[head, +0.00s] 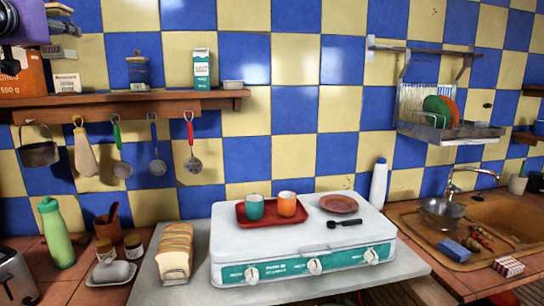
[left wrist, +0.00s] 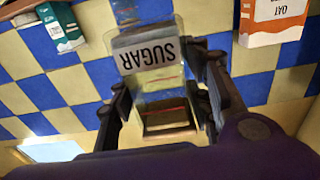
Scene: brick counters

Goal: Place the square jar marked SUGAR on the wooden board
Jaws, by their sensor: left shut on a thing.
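The clear square jar (left wrist: 147,53) has a white label reading SUGAR, upside down in the left wrist view. My left gripper (left wrist: 156,75) is shut on it, with a dark finger on each side. In the head view my purple left gripper (head: 60,27) is at the top left corner, in front of the shelf's left end. The jar's label (head: 51,51) shows just below it there; much of the jar is hidden. My right gripper is out of view.
A wooden wall shelf (head: 120,103) holds an orange oat box (head: 22,78), a blue jar and a salt carton (head: 201,68). Utensils hang below it. Sliced bread (head: 174,250), a green bottle (head: 56,232) and a white stove (head: 300,245) stand on the counter.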

